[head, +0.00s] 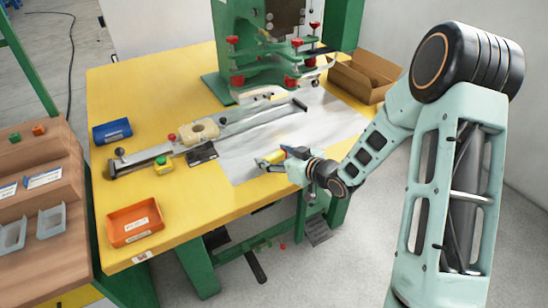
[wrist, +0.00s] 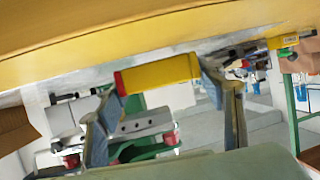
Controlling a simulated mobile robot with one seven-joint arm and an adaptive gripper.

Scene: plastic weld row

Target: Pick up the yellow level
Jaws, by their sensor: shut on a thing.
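The yellow level (head: 271,157) is a small yellow block at the front edge of the grey sheet on the table. In the wrist view the level (wrist: 158,75) spans the gap between my two fingers, with a reddish strip at its left end. My gripper (head: 284,160) is shut on it, and the wrist view shows the fingertips (wrist: 160,80) against its two ends. Part of the level is hidden by my gripper in the head view. I cannot tell whether it touches the sheet.
A green press (head: 275,65) stands behind on the yellow table (head: 215,205). A long metal fixture (head: 235,122) lies left of my gripper. An orange bin (head: 134,222), a blue bin (head: 112,131) and a cardboard box (head: 365,75) sit near the table's edges. The front middle is clear.

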